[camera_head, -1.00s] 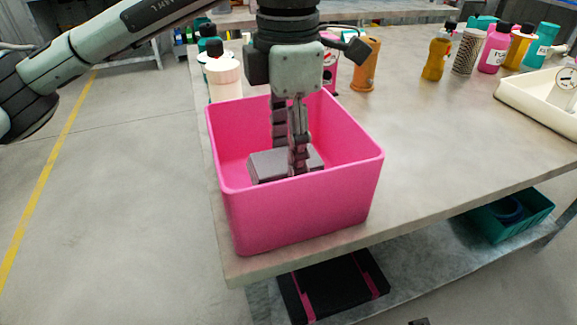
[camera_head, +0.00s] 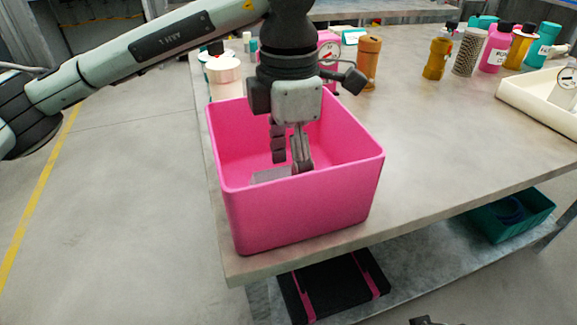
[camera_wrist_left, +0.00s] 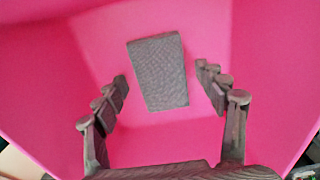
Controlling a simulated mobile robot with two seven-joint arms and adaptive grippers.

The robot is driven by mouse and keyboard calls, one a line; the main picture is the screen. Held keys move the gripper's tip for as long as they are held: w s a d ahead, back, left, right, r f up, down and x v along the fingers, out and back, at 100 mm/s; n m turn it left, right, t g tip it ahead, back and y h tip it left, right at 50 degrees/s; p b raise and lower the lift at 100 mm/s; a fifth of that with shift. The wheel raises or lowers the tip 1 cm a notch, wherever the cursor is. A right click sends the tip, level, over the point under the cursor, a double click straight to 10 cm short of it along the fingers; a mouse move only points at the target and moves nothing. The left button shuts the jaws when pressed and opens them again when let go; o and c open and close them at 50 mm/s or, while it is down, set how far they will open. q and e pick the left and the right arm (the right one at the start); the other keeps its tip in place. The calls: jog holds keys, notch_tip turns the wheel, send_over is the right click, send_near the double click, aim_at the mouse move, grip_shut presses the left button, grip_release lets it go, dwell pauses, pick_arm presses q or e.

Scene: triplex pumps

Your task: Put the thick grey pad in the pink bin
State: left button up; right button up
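The thick grey pad (camera_head: 270,175) lies inside the pink bin (camera_head: 300,212), partly hidden by the bin's near wall in the head view. In the left wrist view the pad (camera_wrist_left: 158,72) rests on the bin's pink floor. My left gripper (camera_head: 290,158) points down into the bin. Its fingers are spread, and pink shows between them and the pad on both sides in the left wrist view, so it is open and empty. A small dark part at the bottom edge of the head view (camera_head: 425,321) may be my right gripper; its fingers cannot be made out.
The bin stands at the table's (camera_head: 430,150) near left corner. Bottles and a white cup (camera_head: 223,70) stand behind it. An orange holder (camera_head: 368,62) and several bottles stand farther back. A cream tray (camera_head: 545,105) is at the right. The table's middle is clear.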

pick_arm(q)
notch_tip(320, 180, up, 12)
jog(key=shift+r, duration=0.15)
dwell(0.7)
jog(key=shift+s, duration=0.1)
